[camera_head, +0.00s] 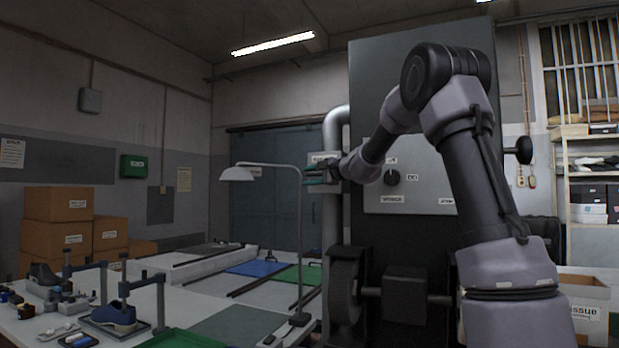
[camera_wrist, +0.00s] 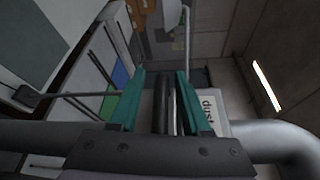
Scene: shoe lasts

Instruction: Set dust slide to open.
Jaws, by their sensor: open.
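My gripper (camera_head: 312,174) is at the left side of the tall dark machine, beside the metal duct (camera_head: 336,128). In the wrist view its two teal fingers (camera_wrist: 161,76) are apart. A dark upright bar (camera_wrist: 163,105), perhaps part of the dust slide, shows between the fingers; I cannot tell whether they touch it. A white label plate reading "dust" (camera_wrist: 209,114) is just right of the fingers in the wrist view. In the head view a pale plate (camera_head: 323,157) shows just above my gripper. The slide's position is not clear.
The machine's grey panel (camera_head: 420,178) carries a dark knob (camera_head: 391,177). A lamp (camera_head: 238,174) stands over the bench at the left, near my gripper. A blue shoe (camera_head: 114,317) and stands are on the bench. Cardboard boxes (camera_head: 58,204) are at the far left.

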